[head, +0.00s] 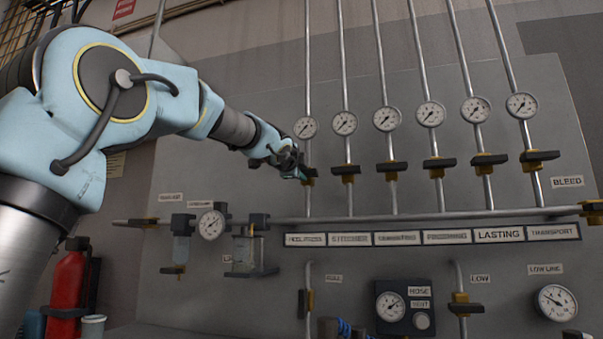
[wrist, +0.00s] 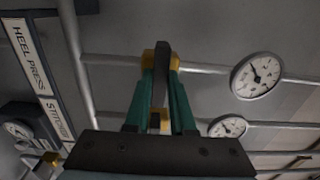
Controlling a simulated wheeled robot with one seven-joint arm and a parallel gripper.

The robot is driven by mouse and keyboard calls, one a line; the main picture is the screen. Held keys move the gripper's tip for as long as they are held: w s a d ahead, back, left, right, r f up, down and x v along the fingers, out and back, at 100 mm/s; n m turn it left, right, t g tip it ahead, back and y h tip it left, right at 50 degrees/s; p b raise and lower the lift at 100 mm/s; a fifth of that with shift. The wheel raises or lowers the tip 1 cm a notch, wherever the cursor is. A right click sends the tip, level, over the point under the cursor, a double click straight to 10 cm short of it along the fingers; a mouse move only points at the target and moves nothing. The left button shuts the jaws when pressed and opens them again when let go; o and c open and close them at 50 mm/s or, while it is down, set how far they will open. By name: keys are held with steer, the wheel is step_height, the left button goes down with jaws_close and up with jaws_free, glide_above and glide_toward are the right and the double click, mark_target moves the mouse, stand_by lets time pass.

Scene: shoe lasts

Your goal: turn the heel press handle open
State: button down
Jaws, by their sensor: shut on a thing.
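The heel press valve is the leftmost of the row, on the pipe above the "HEEL PRESS" label (wrist: 30,55). Its dark handle (wrist: 162,52) lies across its pipe in the wrist view, with the brass valve body (wrist: 148,58) showing on both sides. My gripper (wrist: 161,85) has its teal fingers shut on the handle. In the head view my gripper (head: 303,173) reaches this valve from the left and hides most of it. The heel press gauge (head: 305,127) is just above; its dial also shows in the wrist view (wrist: 256,76).
Several like valves stand to the right, the nearest being the stitcher valve (head: 346,170), with handles crosswise to their pipes. A horizontal manifold pipe (head: 400,217) runs below. A regulator gauge (head: 211,224) and a glass-bowl unit (head: 248,250) sit at lower left. A red extinguisher (head: 68,283) stands far left.

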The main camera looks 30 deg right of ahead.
steer(key=shift+n, duration=0.3)
steer(key=n+b, duration=0.4)
steer(key=n, duration=1.3)
steer(key=shift+n+b, duration=0.3)
stand_by(0.4)
steer(key=c, duration=0.8)
jaws_free()
steer(key=shift+o, duration=0.2)
